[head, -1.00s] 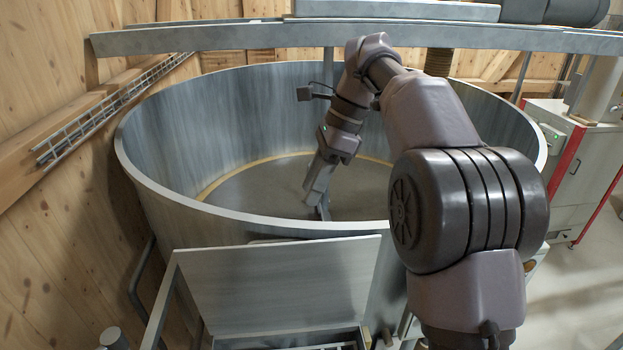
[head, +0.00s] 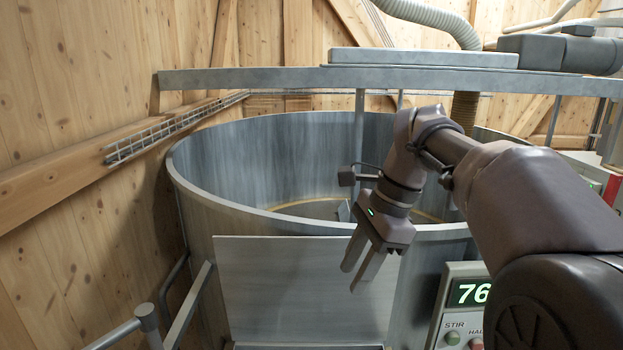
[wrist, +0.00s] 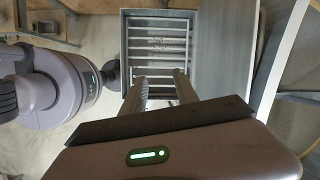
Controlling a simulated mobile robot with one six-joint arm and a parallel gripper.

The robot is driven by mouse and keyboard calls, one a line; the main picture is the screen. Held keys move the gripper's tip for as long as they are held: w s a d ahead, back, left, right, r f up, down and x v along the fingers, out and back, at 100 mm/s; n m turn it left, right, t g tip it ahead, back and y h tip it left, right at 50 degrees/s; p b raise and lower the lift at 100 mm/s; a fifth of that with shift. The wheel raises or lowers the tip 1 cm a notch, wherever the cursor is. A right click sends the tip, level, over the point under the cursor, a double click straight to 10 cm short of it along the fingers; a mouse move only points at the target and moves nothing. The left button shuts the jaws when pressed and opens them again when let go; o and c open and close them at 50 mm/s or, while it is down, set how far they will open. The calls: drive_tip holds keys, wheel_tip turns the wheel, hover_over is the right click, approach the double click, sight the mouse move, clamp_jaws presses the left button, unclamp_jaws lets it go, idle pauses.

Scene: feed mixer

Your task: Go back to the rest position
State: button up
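My gripper (head: 354,279) hangs in front of the round grey mixer tub (head: 225,213), outside its near rim and before the upright metal panel (head: 270,300). Its two fingers point down and to the left. In the wrist view the fingers of my gripper (wrist: 161,82) stand apart with nothing between them. The arm is bent, reaching from the lower right of the head view. Most of the tub's floor is hidden by the near wall.
A control box (head: 455,300) with a lit "76" and buttons stands right of the panel. A beam (head: 270,78) crosses above the tub. A handrail (head: 148,318) is at lower left. The wrist view shows a barred metal box (wrist: 124,48) beyond my fingers.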

drive_tip(key=s+d+f+n+t+b, duration=0.1)
drive_tip(key=s+f+n+b, duration=0.2)
drive_tip(key=s+f+b, duration=0.5)
drive_tip(key=s+f+n+t+h+b, duration=0.1)
drive_tip(key=s+f+n+b, duration=0.3)
drive_tip(key=s+f+b, duration=0.4)
drive_tip(key=s+d+f+n+t+b, duration=0.1)
drive_tip(key=s+f+n+t+b, duration=0.2)
drive_tip(key=s+f+b, duration=0.5)
wheel_tip(320, 180, down, 22)
drive_tip(key=b, duration=1)
drive_tip(key=shift+d+r+n+h, duration=0.25)
drive_tip(key=shift+d+n+h, duration=0.05)
drive_tip(key=shift+h, duration=0.1)
drive_tip(key=shift+a, duration=0.1)
